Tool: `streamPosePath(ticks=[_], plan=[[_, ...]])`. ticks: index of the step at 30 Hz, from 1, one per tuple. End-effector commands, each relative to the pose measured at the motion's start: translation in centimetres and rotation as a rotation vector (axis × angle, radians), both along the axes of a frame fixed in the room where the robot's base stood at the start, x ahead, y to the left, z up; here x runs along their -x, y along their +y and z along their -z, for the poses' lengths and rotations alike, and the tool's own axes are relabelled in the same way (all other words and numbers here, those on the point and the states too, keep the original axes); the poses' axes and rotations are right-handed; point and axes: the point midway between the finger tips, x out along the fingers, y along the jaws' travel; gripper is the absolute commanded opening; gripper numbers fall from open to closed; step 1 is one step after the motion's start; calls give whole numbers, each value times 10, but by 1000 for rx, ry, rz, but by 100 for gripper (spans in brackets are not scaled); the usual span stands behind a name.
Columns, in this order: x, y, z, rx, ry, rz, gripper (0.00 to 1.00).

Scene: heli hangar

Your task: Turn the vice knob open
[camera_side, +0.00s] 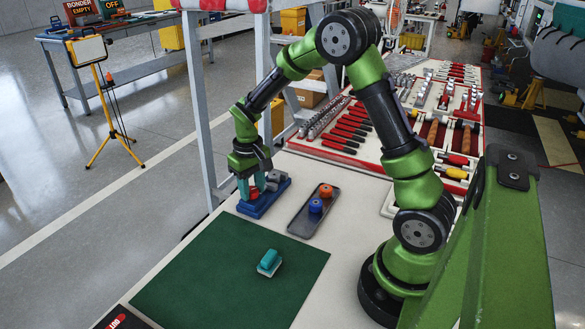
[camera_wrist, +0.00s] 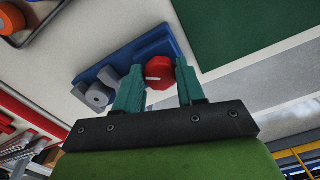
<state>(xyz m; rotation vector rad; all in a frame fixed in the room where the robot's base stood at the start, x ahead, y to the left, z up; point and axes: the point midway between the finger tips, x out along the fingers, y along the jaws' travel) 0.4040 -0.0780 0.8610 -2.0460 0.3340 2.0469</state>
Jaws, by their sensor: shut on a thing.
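The vice is a blue base (camera_side: 263,207) with grey parts (camera_side: 273,178) on the worktop, left of the arm. My gripper (camera_side: 253,192) points down at the vice. In the wrist view its teal fingers (camera_wrist: 158,82) stand on either side of the red knob and are shut on it. The fingers partly hide the knob in the side view.
A dark tray (camera_side: 301,222) with an orange and a blue round piece stands right of the vice. A green mat (camera_side: 215,275) lies in front, with a teal-and-white block (camera_side: 268,261) on it. Tool trays (camera_side: 355,147) fill the back. A grey frame post (camera_side: 198,110) stands behind the vice.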

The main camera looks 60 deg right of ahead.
Motion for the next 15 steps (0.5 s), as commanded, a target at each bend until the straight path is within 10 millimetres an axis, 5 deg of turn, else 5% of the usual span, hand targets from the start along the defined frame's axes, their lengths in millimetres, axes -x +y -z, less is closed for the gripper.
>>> streamPosePath(ticks=[15], plan=[[0,0,-2,1,-3,-80,9]])
